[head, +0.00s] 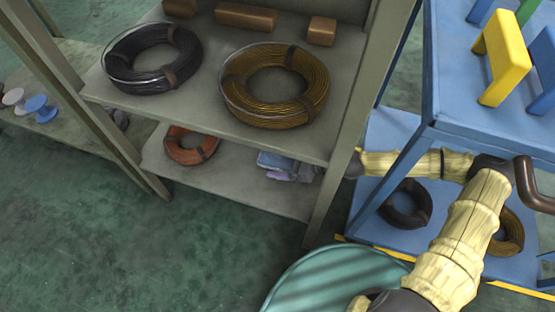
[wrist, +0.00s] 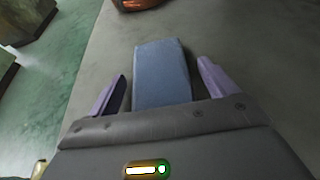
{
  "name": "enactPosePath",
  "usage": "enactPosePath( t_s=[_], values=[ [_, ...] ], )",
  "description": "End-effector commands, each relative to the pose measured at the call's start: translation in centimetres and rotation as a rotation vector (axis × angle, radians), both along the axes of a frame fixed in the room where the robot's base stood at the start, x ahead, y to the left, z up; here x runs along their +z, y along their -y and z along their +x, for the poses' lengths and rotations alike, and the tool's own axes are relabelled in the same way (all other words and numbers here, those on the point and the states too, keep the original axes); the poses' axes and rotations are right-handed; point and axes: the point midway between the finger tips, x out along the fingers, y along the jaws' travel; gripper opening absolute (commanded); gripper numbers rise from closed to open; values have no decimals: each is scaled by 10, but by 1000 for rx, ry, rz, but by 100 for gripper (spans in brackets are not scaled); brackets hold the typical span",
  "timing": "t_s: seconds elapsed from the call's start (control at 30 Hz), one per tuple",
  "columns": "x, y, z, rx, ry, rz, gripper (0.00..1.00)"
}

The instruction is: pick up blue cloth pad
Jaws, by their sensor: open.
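The blue cloth pad (wrist: 161,70) lies flat on a grey shelf in the wrist view, a folded rectangle. My gripper (wrist: 163,72) is open, with one purple finger on each side of the pad and a gap visible on both sides. The near end of the pad is hidden behind the gripper body. In the head view the pad (head: 272,159) shows on the lower shelf, partly covered by my gripper (head: 285,174) and the shelf above.
The shelf unit's upper board (head: 215,118) hangs over the gripper and carries a black coil (head: 150,78) and a brass coil (head: 240,112). An orange coil (head: 172,147) lies left on the lower shelf (head: 245,192). A blue trolley (head: 455,112) and teal drum (head: 310,285) stand close to my arm.

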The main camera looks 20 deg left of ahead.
Motion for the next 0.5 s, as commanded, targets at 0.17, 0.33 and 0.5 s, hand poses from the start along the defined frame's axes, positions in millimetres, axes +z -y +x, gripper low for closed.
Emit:
enactPosePath(
  t_s=[0.17, 0.33, 0.5],
  values=[
    [0, 0, 0, 1, 0, 0, 75],
    [0, -1, -1, 3, 0, 0, 41],
    [0, -1, -1, 3, 0, 0, 36]
  ],
)
